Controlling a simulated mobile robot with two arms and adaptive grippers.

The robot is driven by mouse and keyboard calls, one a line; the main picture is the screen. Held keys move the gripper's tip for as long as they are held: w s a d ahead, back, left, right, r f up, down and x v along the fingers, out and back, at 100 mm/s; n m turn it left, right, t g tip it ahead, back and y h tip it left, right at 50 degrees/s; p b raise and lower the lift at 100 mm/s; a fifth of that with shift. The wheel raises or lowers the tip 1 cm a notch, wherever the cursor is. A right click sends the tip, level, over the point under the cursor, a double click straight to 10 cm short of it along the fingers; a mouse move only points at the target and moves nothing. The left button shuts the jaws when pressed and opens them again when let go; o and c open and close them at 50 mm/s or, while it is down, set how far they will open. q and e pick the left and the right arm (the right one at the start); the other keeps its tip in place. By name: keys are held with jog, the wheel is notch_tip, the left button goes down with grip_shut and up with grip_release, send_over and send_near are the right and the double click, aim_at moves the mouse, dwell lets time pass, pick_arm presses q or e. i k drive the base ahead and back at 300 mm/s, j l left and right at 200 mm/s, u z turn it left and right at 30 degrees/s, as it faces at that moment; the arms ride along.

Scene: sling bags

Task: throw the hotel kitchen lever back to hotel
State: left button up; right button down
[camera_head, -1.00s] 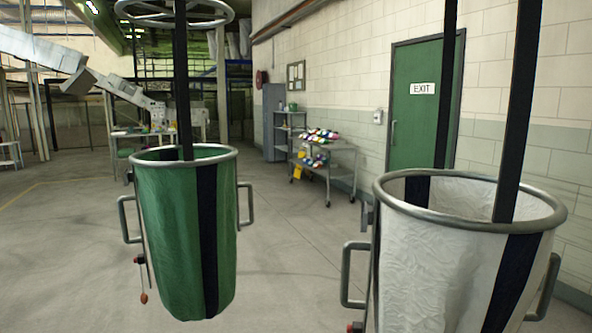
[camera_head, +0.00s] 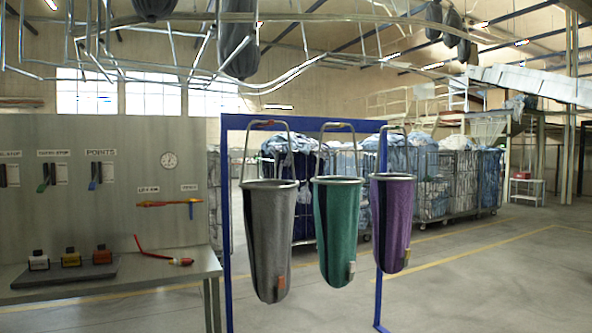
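A grey panel (camera_head: 110,225) stands at the left with a row of small lever plates. A dark lever (camera_head: 4,176) is at the left edge, partly cut off. A green-handled lever (camera_head: 42,186) is beside it under a label ending in "STOP". A blue-handled lever (camera_head: 93,184) is under a label reading "POINTS". I cannot read a hotel or kitchen label on any of them, and their exact positions are too small to tell. Neither of my grippers shows in the view.
A bench (camera_head: 140,275) under the panel bears white, yellow and red blocks and a red tool (camera_head: 160,256). Grey (camera_head: 268,240), green (camera_head: 336,230) and purple (camera_head: 391,220) bags hang from a blue frame (camera_head: 227,250). Laundry cages stand behind. Floor at the right is clear.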

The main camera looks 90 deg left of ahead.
aim_at(92, 186)
jog(key=u, duration=3.95)
jog(key=i+z, duration=0.2)
jog(key=i, duration=2.35)
